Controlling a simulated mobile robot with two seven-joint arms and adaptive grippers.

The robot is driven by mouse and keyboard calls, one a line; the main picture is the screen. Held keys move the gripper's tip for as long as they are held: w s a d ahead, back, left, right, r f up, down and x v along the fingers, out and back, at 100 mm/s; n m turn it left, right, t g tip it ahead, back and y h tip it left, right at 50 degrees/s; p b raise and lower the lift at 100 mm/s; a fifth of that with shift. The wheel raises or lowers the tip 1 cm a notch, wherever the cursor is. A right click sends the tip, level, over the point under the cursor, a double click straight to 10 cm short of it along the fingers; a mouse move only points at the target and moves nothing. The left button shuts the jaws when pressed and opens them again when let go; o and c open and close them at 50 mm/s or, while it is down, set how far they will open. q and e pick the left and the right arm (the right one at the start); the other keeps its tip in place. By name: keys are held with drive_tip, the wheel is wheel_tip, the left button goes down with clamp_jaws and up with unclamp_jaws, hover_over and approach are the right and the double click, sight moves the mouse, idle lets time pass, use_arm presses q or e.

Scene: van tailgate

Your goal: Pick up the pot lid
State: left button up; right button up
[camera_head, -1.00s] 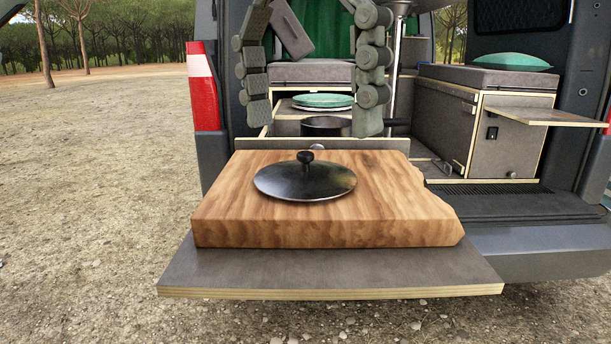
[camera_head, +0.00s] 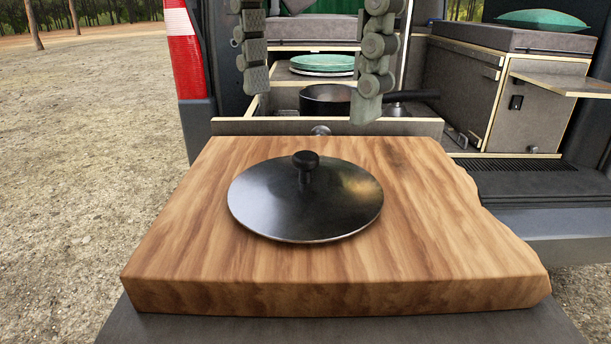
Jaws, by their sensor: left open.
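The pot lid (camera_head: 330,205) is a dark, shiny round lid with a black knob (camera_head: 305,160) on top. It lies flat, knob up, on a thick wooden cutting board (camera_head: 440,255). My left gripper (camera_head: 311,98) hangs down from the top of the picture, above the lid in the view. Its two grey-green jointed fingers are wide apart, with nothing between them, and do not touch the lid. Its upper part is cut off by the picture's edge. My right gripper is not in view.
The board rests on a grey tailgate shelf (camera_head: 330,329). Behind it, a drawer (camera_head: 230,127) holds a black pot (camera_head: 324,106), partly hidden by a finger. Green plates (camera_head: 322,63) sit further back. A cabinet with a folding flap (camera_head: 565,84) stands at right. Open ground lies left.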

sight(304, 155)
use_arm(q)
drive_tip(key=shift+s+f, duration=0.15)
drive_tip(key=shift+f, duration=0.4)
wheel_tip(304, 155, down, 5)
drive_tip(key=shift+s+r, duration=0.1)
drive_tip(key=shift+s, duration=0.15)
clamp_jaws()
